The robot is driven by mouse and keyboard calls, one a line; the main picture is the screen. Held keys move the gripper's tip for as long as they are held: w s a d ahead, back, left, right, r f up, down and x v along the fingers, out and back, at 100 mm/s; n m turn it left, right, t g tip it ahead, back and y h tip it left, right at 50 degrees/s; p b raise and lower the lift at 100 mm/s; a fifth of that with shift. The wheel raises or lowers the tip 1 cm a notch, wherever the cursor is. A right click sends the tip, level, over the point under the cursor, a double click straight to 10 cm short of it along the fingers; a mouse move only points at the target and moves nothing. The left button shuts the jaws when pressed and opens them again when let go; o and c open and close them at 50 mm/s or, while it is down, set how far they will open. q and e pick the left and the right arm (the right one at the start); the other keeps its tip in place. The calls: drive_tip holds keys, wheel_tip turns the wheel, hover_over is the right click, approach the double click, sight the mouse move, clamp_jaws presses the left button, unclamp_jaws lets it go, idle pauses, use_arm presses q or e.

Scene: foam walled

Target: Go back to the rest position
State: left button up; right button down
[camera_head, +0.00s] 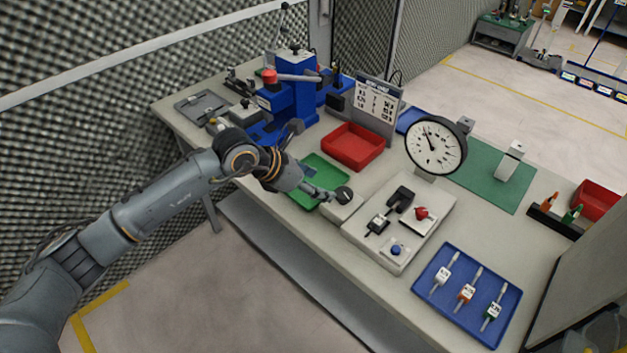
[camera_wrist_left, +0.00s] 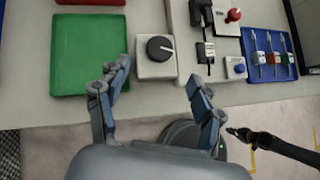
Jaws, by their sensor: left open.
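My left gripper (camera_head: 326,194) is open and empty. In the head view it is over the front edge of the workbench (camera_head: 490,230), between the green tray (camera_head: 325,168) and a grey box with a black knob (camera_head: 343,194). In the left wrist view its two fingers (camera_wrist_left: 157,73) are spread apart, with the knob box (camera_wrist_left: 156,56) seen between and beyond them. The gap between fingers and box is hard to judge. A dark arm reaches in at the lower right of the left wrist view, its tip (camera_wrist_left: 238,133) too small to read. The head view does not show my right gripper.
A red tray (camera_head: 353,146), a blue press (camera_head: 292,100) and a dial gauge (camera_head: 436,145) stand farther back. A switch panel (camera_head: 387,250) and a blue tray with several tagged items (camera_head: 432,284) lie to the right. A foam wall (camera_head: 100,130) stands at left. The front floor is clear.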

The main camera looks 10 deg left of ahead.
use_arm(q)
drive_tip(key=shift+s+a+r, duration=0.25)
drive_tip(key=shift+a+r, duration=0.05)
drive_tip(key=shift+r, duration=0.15)
